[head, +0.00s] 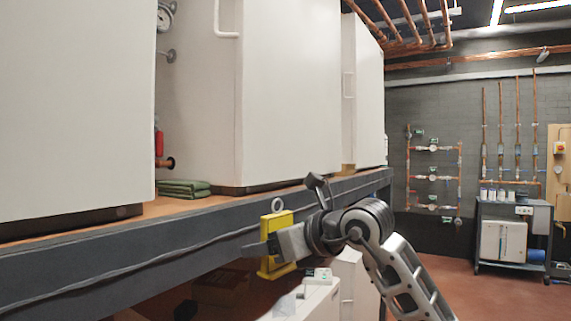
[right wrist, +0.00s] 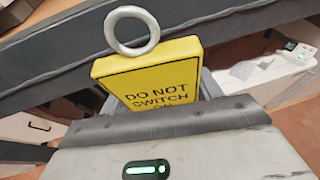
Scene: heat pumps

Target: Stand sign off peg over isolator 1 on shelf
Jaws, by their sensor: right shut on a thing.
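The yellow sign (head: 279,224) is held by my right gripper (head: 268,248), in front of the dark edge of the long bench in the head view. In the right wrist view the sign (right wrist: 150,75) reads "DO NOT SWITCH ON" and has a grey ring (right wrist: 132,30) at its top. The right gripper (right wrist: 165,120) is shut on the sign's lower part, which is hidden. The sign is roughly upright in the head view. No peg and no labelled isolator can be made out near it. My left gripper is not in view.
Large white cabinets (head: 290,90) stand on the long bench (head: 150,250). Folded green cloths (head: 183,188) lie between two of them. A low white unit (head: 305,300) stands below my right gripper. A dark trolley (head: 513,215) stands at the far right; red floor between is open.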

